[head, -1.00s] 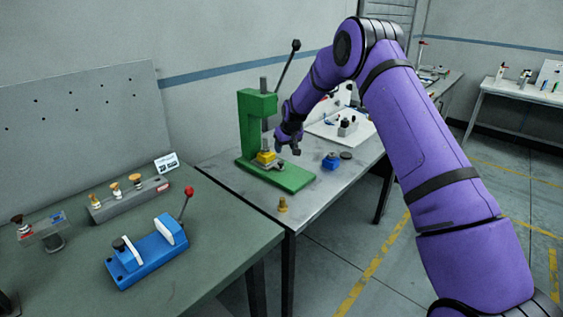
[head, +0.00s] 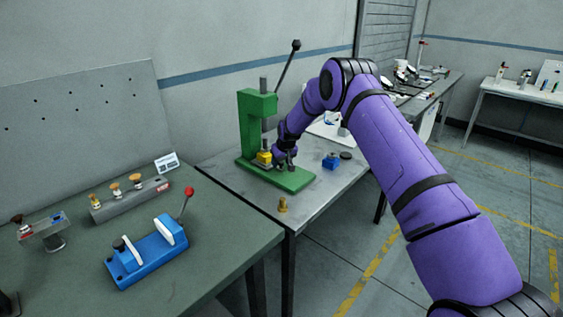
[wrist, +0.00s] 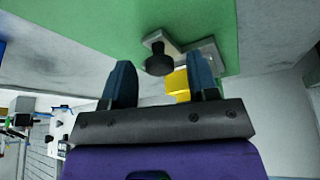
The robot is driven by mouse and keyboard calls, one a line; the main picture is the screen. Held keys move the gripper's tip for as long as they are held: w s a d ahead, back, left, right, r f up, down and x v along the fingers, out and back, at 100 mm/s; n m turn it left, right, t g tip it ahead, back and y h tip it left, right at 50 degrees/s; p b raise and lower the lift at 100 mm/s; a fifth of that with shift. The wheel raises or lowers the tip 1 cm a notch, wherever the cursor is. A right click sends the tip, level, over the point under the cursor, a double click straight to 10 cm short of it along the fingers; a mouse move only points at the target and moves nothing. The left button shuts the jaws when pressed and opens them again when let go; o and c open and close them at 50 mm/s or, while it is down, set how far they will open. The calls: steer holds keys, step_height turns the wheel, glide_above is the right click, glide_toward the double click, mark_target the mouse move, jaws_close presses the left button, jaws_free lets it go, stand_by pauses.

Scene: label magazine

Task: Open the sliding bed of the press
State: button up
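The green press (head: 245,120) stands on the grey table, with a raised lever arm ending in a dark ball. A yellow block (head: 264,158) sits low on the press, and it also shows in the wrist view (wrist: 178,84). In the wrist view the grey sliding bed (wrist: 203,52) carries a black knob (wrist: 159,62) over the green base. My gripper (head: 287,164) is low beside the bed and partly hides it in the head view. In the wrist view its fingers (wrist: 162,78) are apart, with the knob seen in the gap, just beyond the fingertips. I cannot tell whether they touch.
A blue block (head: 331,161) and a dark disc (head: 346,155) lie right of the press. A brass piece (head: 283,205) stands near the front edge. A blue fixture with a red-knobbed lever (head: 147,252) is on the nearer green table (head: 215,262).

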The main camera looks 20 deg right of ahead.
jaws_close()
steer(key=s+d, duration=0.1)
steer(key=s, duration=0.2)
steer(key=s+d, duration=0.2)
steer(key=s, duration=0.1)
steer(key=s+d, duration=0.2)
steer(key=s, duration=0.1)
steer(key=shift+d, duration=0.25)
steer(key=shift+o, duration=0.5)
jaws_free()
steer(key=shift+r, duration=0.1)
steer(key=v, duration=1)
steer(key=shift+r, duration=0.25)
steer(key=shift+s+d, duration=0.1)
steer(key=shift+s, duration=0.05)
